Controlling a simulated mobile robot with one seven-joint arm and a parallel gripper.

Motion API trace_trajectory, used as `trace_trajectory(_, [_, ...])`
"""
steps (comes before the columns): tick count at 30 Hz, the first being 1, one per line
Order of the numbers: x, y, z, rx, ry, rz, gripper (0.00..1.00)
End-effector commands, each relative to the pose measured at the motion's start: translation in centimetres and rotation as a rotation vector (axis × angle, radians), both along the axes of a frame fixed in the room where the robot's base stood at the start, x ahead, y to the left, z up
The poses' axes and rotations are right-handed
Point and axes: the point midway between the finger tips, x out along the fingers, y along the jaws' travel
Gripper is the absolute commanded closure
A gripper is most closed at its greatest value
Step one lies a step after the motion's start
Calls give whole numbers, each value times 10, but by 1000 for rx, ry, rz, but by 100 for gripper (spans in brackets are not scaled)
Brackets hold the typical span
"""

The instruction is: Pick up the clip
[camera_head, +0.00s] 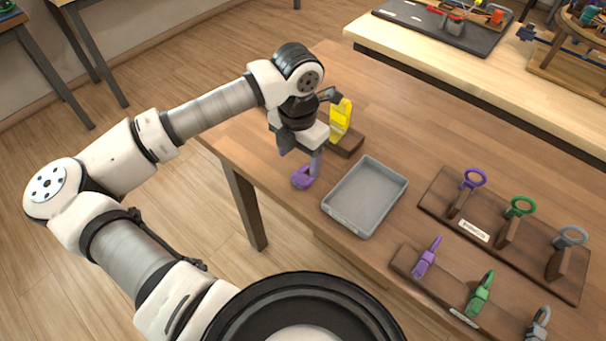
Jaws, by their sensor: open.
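My gripper (302,153) is over the near left part of the wooden table, pointing down, with its jaws open. A purple piece (303,179), which looks like a clip, is at the table edge just below the jaws. A paler upright part of it reaches up close to one finger; I cannot tell whether they touch. Three similar clips stand in a low wooden rack at the front right: a purple clip (426,259), a green clip (480,294) and a grey clip (538,325). The gripper hides part of the area around the piece.
An empty grey tray (335,214) lies just right of the gripper. A yellow object (340,117) stands on a dark wooden block (348,146) behind it. A wooden stand (437,189) with purple, green and grey rings is at right.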

Motion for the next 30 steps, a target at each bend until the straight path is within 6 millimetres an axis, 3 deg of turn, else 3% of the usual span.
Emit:
trace_trajectory(7, [-2, -3, -16, -4, 2, -1, 33])
trace_trajectory(16, [-4, -7, -54, -3, 1, -1, 33])
trace_trajectory(24, [-3, -6, -59, -2, -1, -2, 33])
trace_trajectory(30, [-3, -6, -58, -2, -1, -2, 59])
